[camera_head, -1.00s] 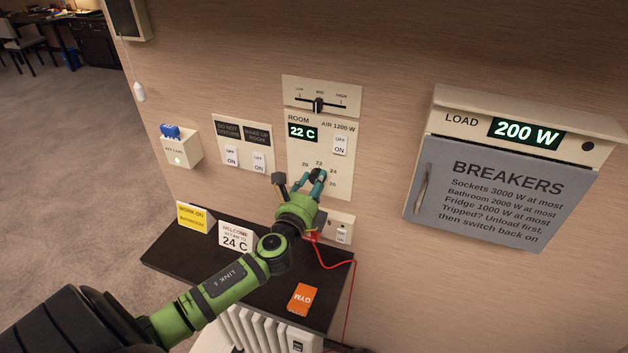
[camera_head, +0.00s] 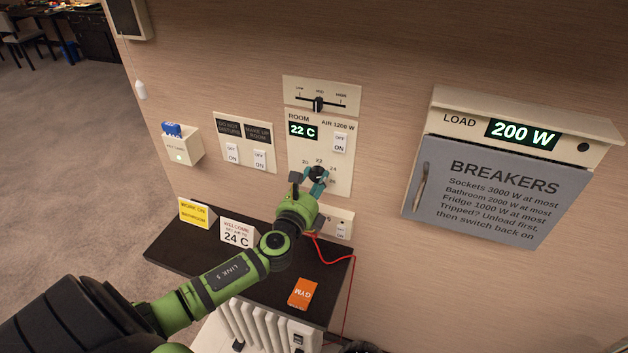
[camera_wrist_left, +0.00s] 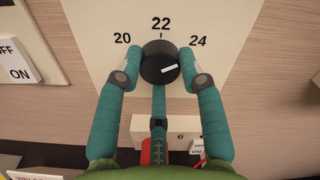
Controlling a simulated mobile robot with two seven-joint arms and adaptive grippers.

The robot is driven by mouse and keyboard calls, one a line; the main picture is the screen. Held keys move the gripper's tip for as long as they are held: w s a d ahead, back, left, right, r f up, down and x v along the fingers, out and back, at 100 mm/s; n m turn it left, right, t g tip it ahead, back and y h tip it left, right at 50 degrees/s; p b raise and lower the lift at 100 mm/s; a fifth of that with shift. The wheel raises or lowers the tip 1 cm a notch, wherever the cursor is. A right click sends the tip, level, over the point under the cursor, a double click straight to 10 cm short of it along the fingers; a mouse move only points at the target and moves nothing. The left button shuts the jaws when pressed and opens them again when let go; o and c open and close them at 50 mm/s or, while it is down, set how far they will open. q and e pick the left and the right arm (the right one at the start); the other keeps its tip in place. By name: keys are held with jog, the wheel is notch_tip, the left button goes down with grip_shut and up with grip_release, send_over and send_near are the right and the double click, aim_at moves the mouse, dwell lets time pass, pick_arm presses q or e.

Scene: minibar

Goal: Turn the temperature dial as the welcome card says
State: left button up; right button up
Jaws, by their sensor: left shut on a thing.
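The round black temperature dial (camera_wrist_left: 158,62) sits on the wall panel under the marks 20, 22 and 24. Its white line points right and slightly up in the wrist view. My left gripper (camera_head: 318,178) is shut on the dial (camera_head: 318,173), with teal fingers (camera_wrist_left: 160,72) at both sides and one below. The room display (camera_head: 303,130) above reads 22 C. The white welcome card (camera_head: 237,235) stands on the dark shelf and shows 24 C. My right gripper is not in view.
The air switch (camera_head: 340,142) is close above the dial. A slider (camera_head: 319,104) is higher up. A yellow card (camera_head: 194,213) and an orange gym card (camera_head: 302,294) are on the shelf (camera_head: 175,257). A red cable (camera_head: 350,285) hangs at its right. The breaker box (camera_head: 490,190) reads 200 W.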

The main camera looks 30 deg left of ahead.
pick_arm(q)
jog(key=shift+r, duration=0.1)
jog(key=o, duration=1.2)
jog(key=shift+c, duration=0.2)
jog(key=shift+s+d, duration=0.15)
jog(key=shift+s, duration=0.35)
jog(key=v, duration=1.1)
